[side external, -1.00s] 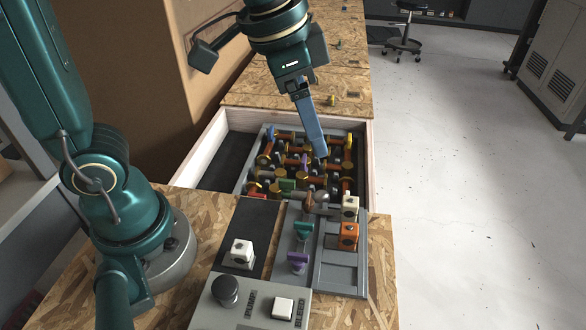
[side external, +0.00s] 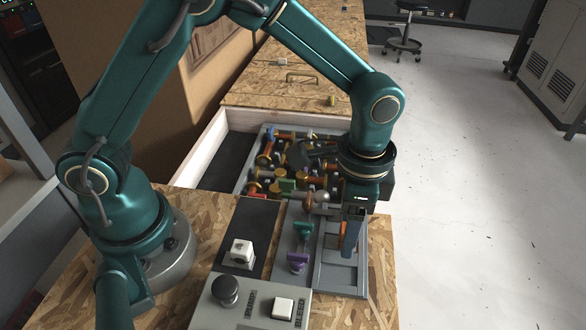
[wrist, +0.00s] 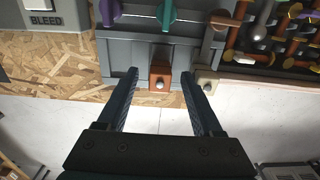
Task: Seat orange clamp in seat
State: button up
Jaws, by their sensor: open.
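The orange clamp (wrist: 160,71) stands in the grey tray (wrist: 124,57), near its edge, in the wrist view. A sliver of the clamp (side external: 342,229) shows in the side view behind a gripper finger. My gripper (wrist: 149,77) is open and points down over the tray, with one finger on each side of the clamp. A gap shows between the clamp and both fingers. In the side view my gripper (side external: 349,240) hides most of the clamp. I cannot tell which place is the seat.
A cream block (wrist: 206,83) stands close beside one finger. Green (side external: 303,231) and purple (side external: 297,261) pieces stand on the grey panel to the left. Beyond is a wooden-walled bin (side external: 206,144) with a rack of copper-coloured pipes. A control box (side external: 250,301) is in front.

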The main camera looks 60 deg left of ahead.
jog(key=shift+f, duration=0.5)
grip_shut()
jog(key=shift+r, duration=0.1)
